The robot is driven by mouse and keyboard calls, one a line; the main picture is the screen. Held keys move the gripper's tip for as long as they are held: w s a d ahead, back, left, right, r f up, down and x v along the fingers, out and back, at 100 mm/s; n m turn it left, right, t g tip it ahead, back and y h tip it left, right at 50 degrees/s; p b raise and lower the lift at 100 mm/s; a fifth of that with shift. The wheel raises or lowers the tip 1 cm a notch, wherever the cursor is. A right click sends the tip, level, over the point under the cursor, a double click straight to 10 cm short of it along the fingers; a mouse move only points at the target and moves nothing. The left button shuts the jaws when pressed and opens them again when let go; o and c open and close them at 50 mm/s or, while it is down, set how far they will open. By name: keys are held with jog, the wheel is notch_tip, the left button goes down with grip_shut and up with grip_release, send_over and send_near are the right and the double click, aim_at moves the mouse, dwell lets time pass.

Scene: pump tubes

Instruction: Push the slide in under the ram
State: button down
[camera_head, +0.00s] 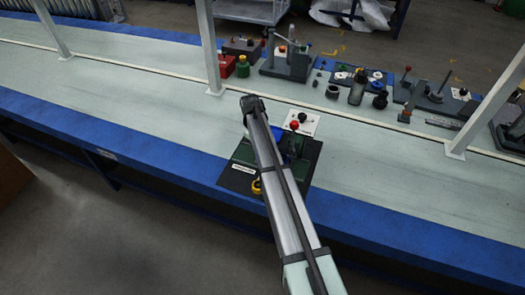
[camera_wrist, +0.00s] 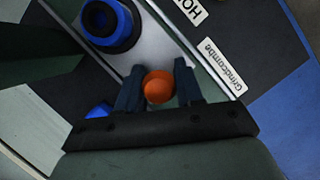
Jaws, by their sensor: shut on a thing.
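In the wrist view a grey metal slide (camera_wrist: 166,38) runs diagonally between dark surfaces. An orange knob (camera_wrist: 158,87) stands on it at its near end. My gripper (camera_wrist: 158,84) is shut on this knob, one dark finger on each side. A blue ring-shaped holder (camera_wrist: 107,22) with a dark middle sits farther up the slide. In the head view the black fixture (camera_head: 238,180) lies on the bench, mostly hidden behind my arm. A red knob (camera_head: 294,125) shows on its far side. I cannot make out the ram, and my gripper is hidden there.
Labels (camera_wrist: 222,66) lie beside the slide. A yellow ring (camera_head: 257,187) is at the fixture's near edge. Several tools and bottles, among them a grey press-like device (camera_head: 290,62), stand along the bench's back. The pale bench top (camera_head: 130,95) left of my arm is clear. White posts (camera_head: 208,45) rise behind.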

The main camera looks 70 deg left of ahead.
jog(key=shift+w+d, duration=1.6)
jog(key=c, duration=0.8)
grip_release()
jog(key=shift+c, duration=0.2)
jog(key=shift+a+r, duration=0.1)
jog(key=v, duration=1.3)
jog(key=shift+r, duration=0.3)
